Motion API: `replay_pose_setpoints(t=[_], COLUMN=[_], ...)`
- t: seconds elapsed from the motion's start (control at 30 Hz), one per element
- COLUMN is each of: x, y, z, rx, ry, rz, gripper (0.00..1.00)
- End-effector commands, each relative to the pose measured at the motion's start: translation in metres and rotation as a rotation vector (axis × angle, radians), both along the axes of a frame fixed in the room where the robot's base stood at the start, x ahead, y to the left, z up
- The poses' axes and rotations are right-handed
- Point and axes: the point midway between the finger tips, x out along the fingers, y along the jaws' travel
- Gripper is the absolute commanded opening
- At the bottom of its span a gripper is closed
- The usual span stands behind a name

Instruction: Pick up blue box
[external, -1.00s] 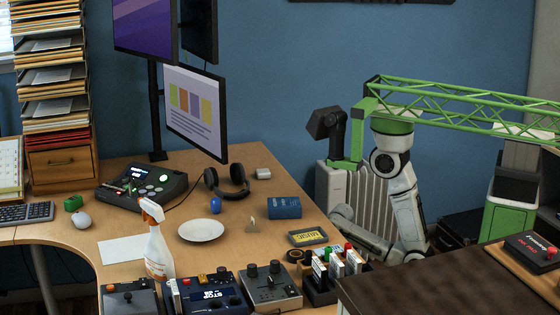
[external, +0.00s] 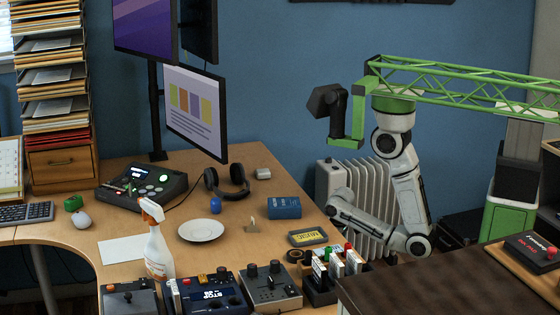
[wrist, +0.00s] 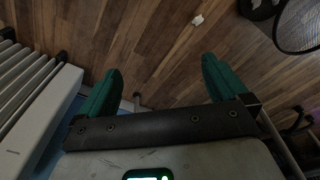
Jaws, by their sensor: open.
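The blue box (external: 284,208) lies on the wooden desk near its right edge in the external view. It is not in the wrist view. My gripper (wrist: 160,68) shows two green fingers spread wide apart in the wrist view, with nothing between them but the wooden floor below. In the external view my arm is beyond the desk's right edge, apart from the box, and the fingers cannot be made out there.
A grey radiator (external: 350,180) stands by the wall beside my arm; its side shows in the wrist view (wrist: 45,112). Near the box are a yellow-labelled dark case (external: 308,238), a small upright tan item (external: 252,225), a white plate (external: 201,230) and headphones (external: 228,182).

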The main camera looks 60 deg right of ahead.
Motion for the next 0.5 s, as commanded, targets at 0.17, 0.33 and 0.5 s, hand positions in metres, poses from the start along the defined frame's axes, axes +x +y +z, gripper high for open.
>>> replay_pose_setpoints(t=[0.17, 0.33, 0.5], x=[0.000, 0.000, 0.000], y=[0.000, -0.001, -0.001], z=[0.063, 0.112, 0.161], rx=[-0.002, -0.004, -0.006], ry=[0.000, 0.000, 0.000], rz=[-0.003, -0.006, -0.009], gripper=[1.00, 1.00, 1.00])
